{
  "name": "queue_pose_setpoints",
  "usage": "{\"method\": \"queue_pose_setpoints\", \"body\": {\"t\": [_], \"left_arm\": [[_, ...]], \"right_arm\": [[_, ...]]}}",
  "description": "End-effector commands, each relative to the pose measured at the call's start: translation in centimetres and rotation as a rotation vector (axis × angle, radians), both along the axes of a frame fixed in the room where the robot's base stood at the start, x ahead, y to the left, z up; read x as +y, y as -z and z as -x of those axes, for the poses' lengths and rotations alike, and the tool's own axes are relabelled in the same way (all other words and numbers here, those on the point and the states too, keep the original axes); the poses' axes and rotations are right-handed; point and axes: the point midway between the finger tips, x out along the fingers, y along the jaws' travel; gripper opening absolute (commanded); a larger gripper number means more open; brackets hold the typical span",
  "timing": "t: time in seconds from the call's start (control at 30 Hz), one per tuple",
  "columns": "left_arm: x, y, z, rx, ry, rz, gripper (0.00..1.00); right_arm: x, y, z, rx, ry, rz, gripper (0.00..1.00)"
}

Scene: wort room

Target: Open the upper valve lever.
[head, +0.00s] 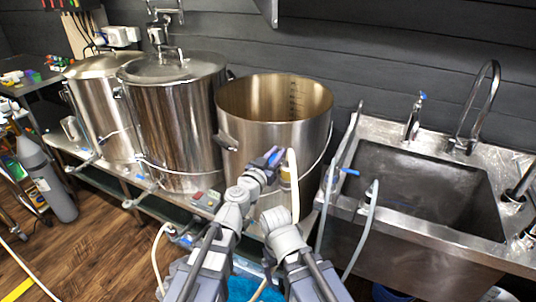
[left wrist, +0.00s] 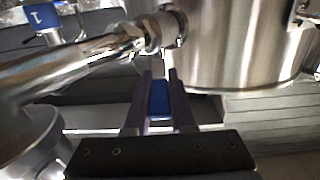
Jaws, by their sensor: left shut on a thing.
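The lever sits between the fingers, below a metal fitting (left wrist: 166,28) beside the kettle wall. A steel pipe (left wrist: 85,62) runs to that fitting from the left. The fingers hide part of the lever, and I cannot tell its angle to the pipe. The right gripper's fingers do not show.
Two lidded steel kettles (head: 165,120) (head: 95,100) stand left of the open one. A sink (head: 440,225) is on the right, with hoses (head: 367,230) at its left edge. A pale hose (head: 293,185) hangs close beside my gripper.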

Motion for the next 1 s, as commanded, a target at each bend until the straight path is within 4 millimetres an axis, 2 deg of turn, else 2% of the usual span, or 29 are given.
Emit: {"method": "queue_pose_setpoints", "body": {"t": [0.57,0.6,0.83,1.0], "left_arm": [[-0.43,-0.01,0.01,0.001,-0.023,0.002,0.0],[-0.43,-0.01,0.01,0.001,-0.023,0.002,0.25],[-0.41,-0.01,0.01,0.0,-0.023,0.001,0.51],[-0.4,0.0,0.02,0.0,-0.023,0.001,0.53]], "right_arm": [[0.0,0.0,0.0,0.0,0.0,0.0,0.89],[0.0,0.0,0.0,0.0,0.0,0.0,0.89],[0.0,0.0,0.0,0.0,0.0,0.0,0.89],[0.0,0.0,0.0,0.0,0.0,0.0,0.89]]}}
